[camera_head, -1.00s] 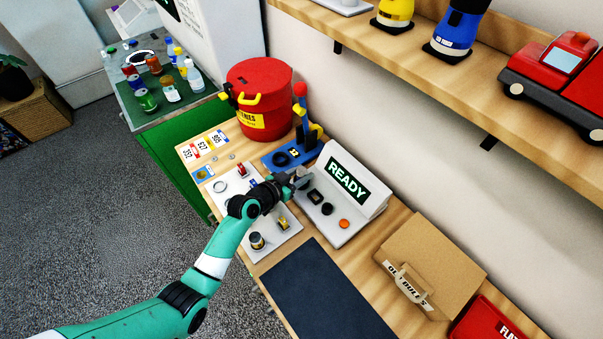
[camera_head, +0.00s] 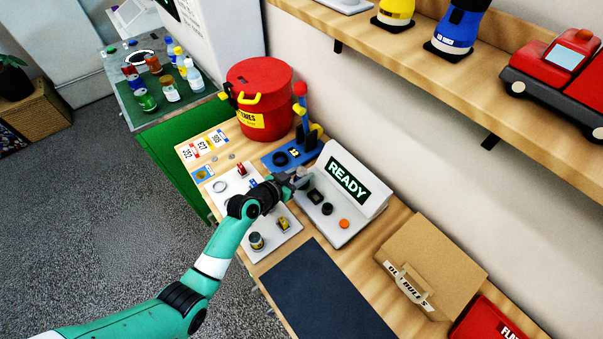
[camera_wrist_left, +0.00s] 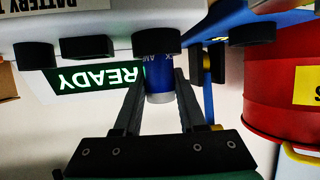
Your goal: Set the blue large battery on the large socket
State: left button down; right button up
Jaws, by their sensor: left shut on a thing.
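The blue large battery (camera_wrist_left: 160,72) shows between the two fingers of my left gripper (camera_wrist_left: 160,95) in the left wrist view. The gripper is shut on it. One end of the battery meets or overlaps a wide dark round socket (camera_wrist_left: 157,42) on the white READY station; I cannot tell whether it is seated. In the head view my left gripper (camera_head: 299,181) is at the left end of the READY station (camera_head: 352,232), and its fingers mostly hide the battery and that socket. My right gripper is in neither view.
Smaller sockets sit beside it: a black square one (camera_head: 316,196) and a black round one (camera_head: 326,209). An orange button (camera_head: 344,224) is farther right. A blue tester (camera_head: 276,159) and red bin (camera_head: 259,98) stand behind left. A dark mat (camera_head: 325,289) lies clear.

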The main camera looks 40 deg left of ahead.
aim_at(298, 178)
pick_arm(q)
jog(key=shift+f+b, duration=0.5)
jog(key=shift+f, duration=0.05)
jog(key=c, duration=0.8)
grip_release()
jog(key=shift+o, duration=0.2)
jog(key=shift+s+r+p, duration=0.4)
jog(key=shift+s+p, duration=0.15)
jog(key=shift+p, duration=0.1)
jog(key=p+v, duration=0.2)
jog(key=v, duration=0.2)
jog(key=shift+p, duration=0.35)
jog(key=p+v, duration=0.2)
jog(key=v, duration=0.3)
jog(key=shift+s+p, duration=0.3)
jog(key=shift+s, duration=0.1)
